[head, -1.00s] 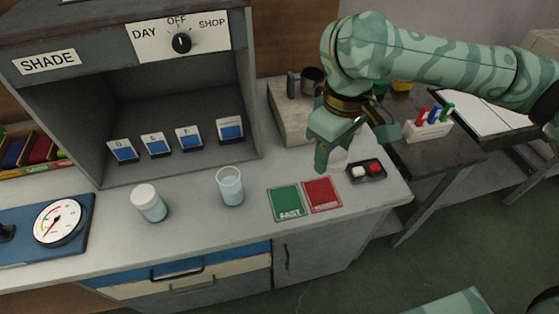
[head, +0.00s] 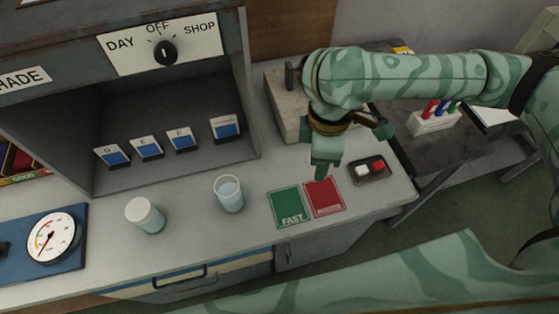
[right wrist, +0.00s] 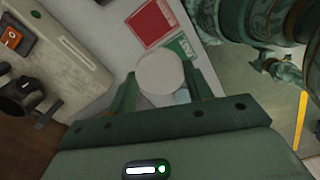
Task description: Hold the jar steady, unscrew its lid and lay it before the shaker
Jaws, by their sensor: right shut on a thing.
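A jar with a white lid (head: 145,215) and pale blue contents stands upright on the counter. My right gripper (head: 320,172) is above the counter, behind the red card. In the right wrist view it is shut on a white-topped round thing (right wrist: 160,73). This held thing is mostly hidden in the head view, and I cannot tell whether it is a loose lid or a lidded jar. My left gripper is out of view.
A glass with pale liquid (head: 229,195) stands right of the jar. A green card (head: 288,206) and a red card (head: 325,197) lie flat near the front edge. A button box (head: 370,170) is to their right. A gauge on a blue base (head: 52,237) is far left.

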